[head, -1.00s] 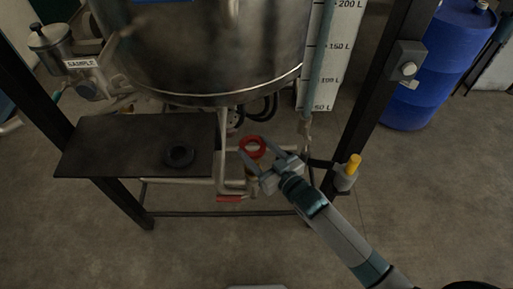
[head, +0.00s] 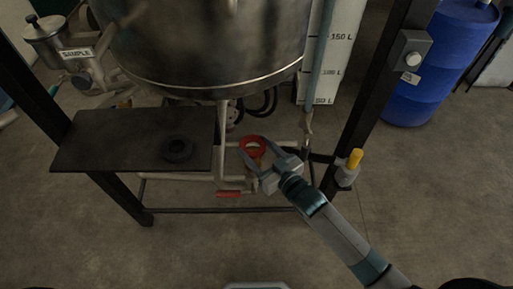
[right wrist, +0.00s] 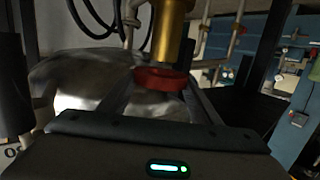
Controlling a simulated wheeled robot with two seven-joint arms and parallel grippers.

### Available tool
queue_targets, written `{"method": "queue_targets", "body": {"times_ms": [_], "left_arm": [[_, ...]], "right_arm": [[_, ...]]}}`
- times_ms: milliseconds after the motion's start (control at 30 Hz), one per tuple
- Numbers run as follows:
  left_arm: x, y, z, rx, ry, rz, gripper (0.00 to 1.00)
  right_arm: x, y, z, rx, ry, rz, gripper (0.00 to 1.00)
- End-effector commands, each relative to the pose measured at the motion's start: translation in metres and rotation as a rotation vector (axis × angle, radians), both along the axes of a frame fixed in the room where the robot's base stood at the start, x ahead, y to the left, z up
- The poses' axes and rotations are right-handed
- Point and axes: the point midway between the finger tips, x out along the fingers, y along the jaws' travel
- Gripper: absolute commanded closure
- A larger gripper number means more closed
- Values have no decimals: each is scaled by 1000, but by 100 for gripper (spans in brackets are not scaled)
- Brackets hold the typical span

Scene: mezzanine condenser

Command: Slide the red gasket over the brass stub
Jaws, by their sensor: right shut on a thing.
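My right gripper (head: 253,150) is shut on the red gasket (head: 253,138), a flat ring held between its fingertips below the steel vessel. The brass stub (right wrist: 170,38) shows in the right wrist view, in line with the gasket, which also shows there (right wrist: 162,79). That view seems upside down. The stub's end is at or very near the gasket; the ring hides whether it is inside. In the head view a bit of brass shows just under the ring. My left gripper is not in view.
A dark shelf (head: 110,140) with a black ring (head: 177,149) on it is to the left. A pipe with a red handle (head: 229,193) runs close to the gripper. A frame post (head: 372,110) and a yellow-topped fitting (head: 354,160) stand to the right.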

Motion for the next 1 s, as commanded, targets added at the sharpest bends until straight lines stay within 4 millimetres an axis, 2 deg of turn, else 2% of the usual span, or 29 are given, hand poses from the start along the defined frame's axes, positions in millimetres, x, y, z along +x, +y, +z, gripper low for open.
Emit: {"method": "queue_targets", "body": {"times_ms": [1000], "left_arm": [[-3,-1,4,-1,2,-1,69]], "right_arm": [[0,0,0,0,0,-17,64]]}}
